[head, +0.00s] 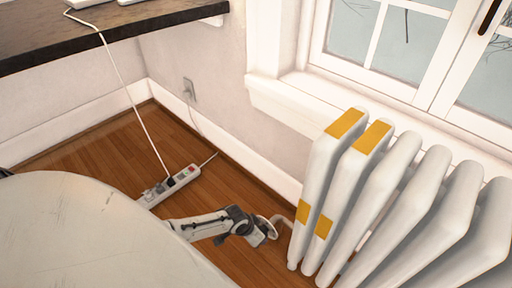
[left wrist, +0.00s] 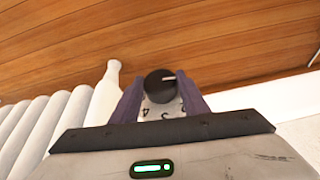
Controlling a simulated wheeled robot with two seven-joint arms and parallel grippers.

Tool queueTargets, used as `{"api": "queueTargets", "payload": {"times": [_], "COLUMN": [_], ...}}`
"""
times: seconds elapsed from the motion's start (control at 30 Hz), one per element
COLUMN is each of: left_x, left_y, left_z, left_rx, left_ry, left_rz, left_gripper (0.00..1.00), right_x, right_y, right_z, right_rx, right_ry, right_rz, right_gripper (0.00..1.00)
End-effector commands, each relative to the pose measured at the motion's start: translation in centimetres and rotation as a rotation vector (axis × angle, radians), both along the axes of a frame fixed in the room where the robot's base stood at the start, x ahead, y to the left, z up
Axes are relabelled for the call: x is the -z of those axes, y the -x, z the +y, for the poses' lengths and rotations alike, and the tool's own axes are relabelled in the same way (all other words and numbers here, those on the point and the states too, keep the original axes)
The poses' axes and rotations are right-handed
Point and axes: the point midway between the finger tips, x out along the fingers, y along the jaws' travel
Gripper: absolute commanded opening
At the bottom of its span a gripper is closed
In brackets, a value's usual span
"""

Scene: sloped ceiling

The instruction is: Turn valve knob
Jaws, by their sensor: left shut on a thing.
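The valve knob (left wrist: 160,84) has a dark round cap with a white mark, above a pale numbered collar showing a 4 and a 3. My left gripper (left wrist: 160,97) has a dark finger on each side of the knob and is shut on it. The knob is mostly hidden there by the gripper. My right gripper is in neither view.
A power strip (head: 168,186) with a white cable lies on the wooden floor (head: 112,150) left of my left arm. A dark desktop (head: 110,33) juts in at the upper left. A window sill (head: 290,92) is above the radiator.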

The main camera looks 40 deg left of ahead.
Motion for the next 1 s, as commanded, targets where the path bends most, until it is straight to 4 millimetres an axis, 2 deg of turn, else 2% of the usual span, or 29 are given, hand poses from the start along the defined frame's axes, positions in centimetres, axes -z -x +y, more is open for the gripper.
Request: {"api": "queueTargets", "payload": {"times": [0.07, 0.4, 0.7, 1.0], "left_x": [-0.5, 0.3, 0.4, 0.3], "left_y": [0.2, 0.2, 0.2, 0.2], "left_z": [-0.6, -1.0, -1.1, -1.1], "left_rx": [0.002, 0.001, 0.002, 0.003], "left_ry": [-0.047, -0.271, -0.412, -0.468], "left_rz": [0.001, -0.017, -0.03, -0.035], "left_gripper": [0.18, 0.18, 0.18, 0.18], "right_x": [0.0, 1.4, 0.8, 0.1], "right_y": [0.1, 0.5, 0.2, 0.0], "right_z": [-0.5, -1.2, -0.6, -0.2], "right_rx": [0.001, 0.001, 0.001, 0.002], "right_ry": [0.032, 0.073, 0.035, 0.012], "right_rz": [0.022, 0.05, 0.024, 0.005], "right_gripper": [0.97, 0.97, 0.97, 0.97]}}
